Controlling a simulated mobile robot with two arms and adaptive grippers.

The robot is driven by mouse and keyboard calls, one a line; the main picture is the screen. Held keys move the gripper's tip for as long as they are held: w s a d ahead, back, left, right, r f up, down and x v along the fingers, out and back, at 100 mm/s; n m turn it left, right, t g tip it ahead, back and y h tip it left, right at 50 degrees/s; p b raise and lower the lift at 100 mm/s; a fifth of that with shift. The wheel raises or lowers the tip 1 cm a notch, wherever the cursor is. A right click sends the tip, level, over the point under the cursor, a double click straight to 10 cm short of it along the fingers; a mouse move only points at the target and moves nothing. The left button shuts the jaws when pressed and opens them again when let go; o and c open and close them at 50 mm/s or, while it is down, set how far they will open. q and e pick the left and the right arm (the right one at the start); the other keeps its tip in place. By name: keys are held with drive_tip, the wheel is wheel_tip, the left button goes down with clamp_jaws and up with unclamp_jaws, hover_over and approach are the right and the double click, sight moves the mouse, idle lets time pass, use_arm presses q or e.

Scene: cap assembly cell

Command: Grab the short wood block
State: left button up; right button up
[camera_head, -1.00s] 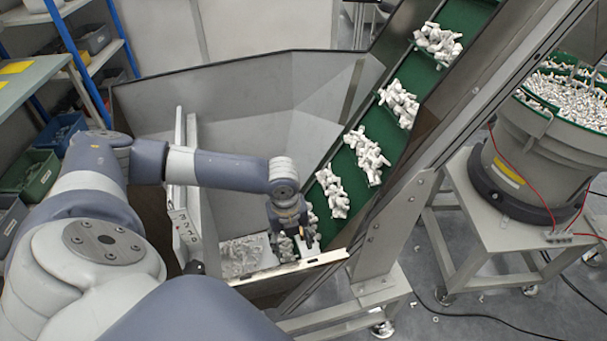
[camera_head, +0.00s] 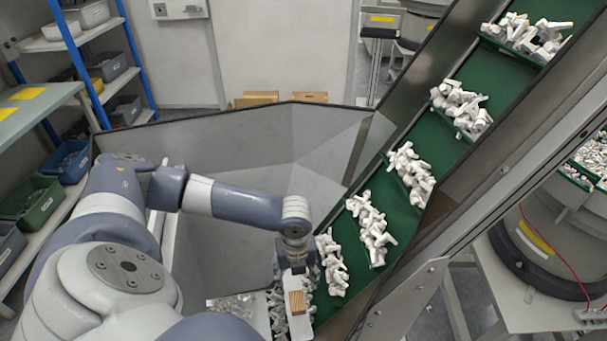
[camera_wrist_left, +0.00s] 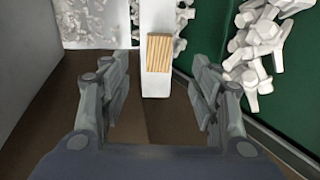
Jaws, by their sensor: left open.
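The short wood block (camera_head: 297,301) is light brown with a striped grain. It lies on a narrow white ledge, and it also shows in the left wrist view (camera_wrist_left: 160,52), at the top middle. My left gripper (camera_head: 295,264) is above and just behind the block in the head view. In the left wrist view its two fingers (camera_wrist_left: 161,88) are spread wide, one on each side of the white ledge (camera_wrist_left: 156,86). Nothing is between them but the ledge below, and the block sits beyond the fingertips. My right gripper is in neither view.
A green conveyor (camera_head: 402,216) with clumps of white parts rises to the right of the ledge. A grey metal hopper (camera_head: 240,140) surrounds my left arm. Loose white parts (camera_head: 235,305) lie left of the ledge. A shelf with bins (camera_head: 42,198) stands at the left.

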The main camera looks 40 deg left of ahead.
use_arm(q)
hover_over(297, 301)
wheel_tip(297, 301, down, 5)
drive_tip(key=shift+a+r, duration=0.1)
wheel_tip(297, 301, down, 4)
drive_tip(key=shift+f+p, duration=0.1)
drive_tip(key=shift+p, duration=0.75)
drive_tip(key=shift+f, duration=0.65)
drive_tip(key=c, duration=0.9)
drive_tip(key=shift+c, duration=0.7)
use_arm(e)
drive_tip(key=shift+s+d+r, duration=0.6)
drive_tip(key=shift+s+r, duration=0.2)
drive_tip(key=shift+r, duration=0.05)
